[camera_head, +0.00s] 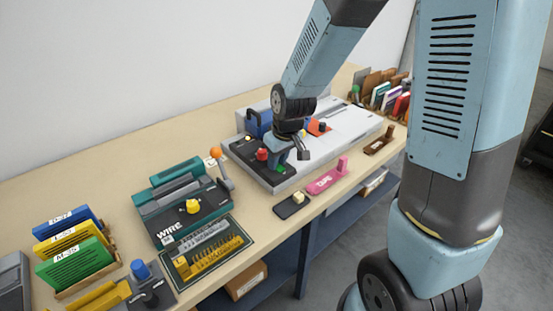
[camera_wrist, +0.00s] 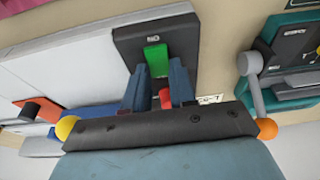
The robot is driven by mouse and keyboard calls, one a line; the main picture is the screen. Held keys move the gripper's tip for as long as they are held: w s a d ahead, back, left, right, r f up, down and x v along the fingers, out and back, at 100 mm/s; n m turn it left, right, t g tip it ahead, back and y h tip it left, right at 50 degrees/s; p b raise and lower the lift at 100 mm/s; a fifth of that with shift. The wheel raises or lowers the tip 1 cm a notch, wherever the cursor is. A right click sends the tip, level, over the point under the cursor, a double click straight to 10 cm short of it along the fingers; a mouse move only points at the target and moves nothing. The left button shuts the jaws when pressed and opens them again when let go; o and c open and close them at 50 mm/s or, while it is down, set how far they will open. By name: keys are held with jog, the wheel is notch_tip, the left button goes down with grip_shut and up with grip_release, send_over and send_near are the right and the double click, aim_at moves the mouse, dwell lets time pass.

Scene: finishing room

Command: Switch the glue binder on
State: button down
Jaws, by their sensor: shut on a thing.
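The glue binder is the long pale grey machine (camera_head: 345,122) with a black control panel (camera_head: 240,148) at its near end. In the wrist view, a green switch (camera_wrist: 157,60) stands on a black plate with white lettering. A red knob (camera_head: 262,154) sits on the panel; a red part (camera_wrist: 165,98) also shows between my fingers in the wrist view. In the head view, my gripper partly hides the switch.
The teal wire binder (camera_head: 165,200) stands to the left, its orange-knobbed lever (camera_head: 222,168) close to the glue binder. A pink tape block (camera_head: 325,180) and a small black switch box (camera_head: 291,205) lie along the front edge. Upright folders (camera_head: 75,262) stand far left.

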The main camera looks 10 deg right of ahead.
aim_at(286, 174)
jog(key=c, duration=0.9)
grip_release()
jog(key=v, duration=1.3)
jog(key=shift+s+d+r, duration=0.15)
jog(key=shift+r, duration=0.15)
jog(key=s+d+r+m+t, duration=0.1)
jog(key=s+d+r+m, duration=0.1)
jog(key=s+d+r, duration=0.1)
jog(key=s+d+r+m+t+h, duration=0.1)
jog(key=s+d+r+m, duration=0.1)
jog(key=s+d+r, duration=0.2)
jog(key=s+d+r+m+t, duration=0.1)
jog(key=s+d+r+m, duration=0.1)
jog(key=s+d+r, duration=0.2)
jog(key=shift+s+d+r+m+h, duration=0.1)
jog(key=shift+s+d+m+h, duration=0.25)
jog(key=shift+s+d, duration=1.5)
